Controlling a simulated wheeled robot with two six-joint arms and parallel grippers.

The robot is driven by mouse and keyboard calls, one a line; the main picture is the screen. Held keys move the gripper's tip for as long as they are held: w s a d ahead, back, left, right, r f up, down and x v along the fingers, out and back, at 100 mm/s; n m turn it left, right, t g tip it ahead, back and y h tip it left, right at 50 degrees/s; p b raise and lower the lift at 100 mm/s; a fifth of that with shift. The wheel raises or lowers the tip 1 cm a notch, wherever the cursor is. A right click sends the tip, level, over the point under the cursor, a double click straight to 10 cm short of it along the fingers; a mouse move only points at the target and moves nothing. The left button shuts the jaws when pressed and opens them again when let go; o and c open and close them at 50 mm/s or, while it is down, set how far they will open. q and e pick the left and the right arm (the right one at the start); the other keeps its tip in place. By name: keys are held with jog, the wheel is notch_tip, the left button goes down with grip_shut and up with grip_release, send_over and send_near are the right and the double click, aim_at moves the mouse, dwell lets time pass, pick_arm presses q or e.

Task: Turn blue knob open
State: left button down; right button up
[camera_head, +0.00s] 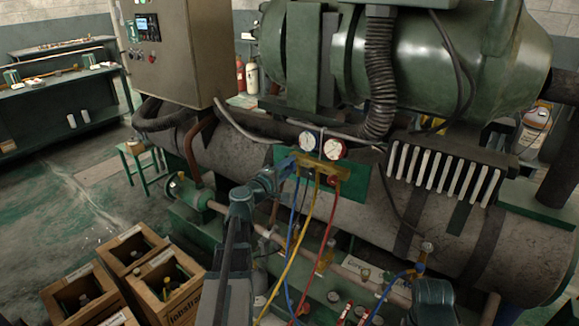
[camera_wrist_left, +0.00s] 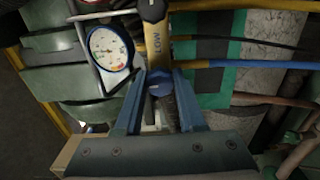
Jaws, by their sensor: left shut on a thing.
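The brass gauge manifold (camera_head: 322,164) is mounted on a green plate with two round dials above it. The blue-rimmed gauge (camera_head: 308,140) is on the left and the red-rimmed gauge (camera_head: 333,148) is on the right. My left gripper (camera_head: 283,168) reaches the manifold's left end. In the left wrist view, its blue fingers (camera_wrist_left: 160,88) are on both sides of the blue knob (camera_wrist_left: 160,84), shut on it, below the brass body marked LOW (camera_wrist_left: 153,40). The fingers partly hide the knob. A red knob (camera_head: 332,181) sits under the manifold. My right gripper's fingers do not show.
Blue, yellow and red hoses hang below the manifold; the yellow hose (camera_head: 294,255) is in the middle. A corrugated pipe (camera_head: 379,85) and a finned block (camera_head: 445,170) are to the right. Wooden crates (camera_head: 165,285) with bottles stand on the floor at lower left.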

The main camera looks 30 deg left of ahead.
pick_arm(q)
jog(key=shift+n, duration=1)
jog(key=c, duration=0.5)
grip_release()
jog(key=s+a, duration=0.1)
jog(key=s, duration=1.2)
jog(key=shift+s, duration=0.4)
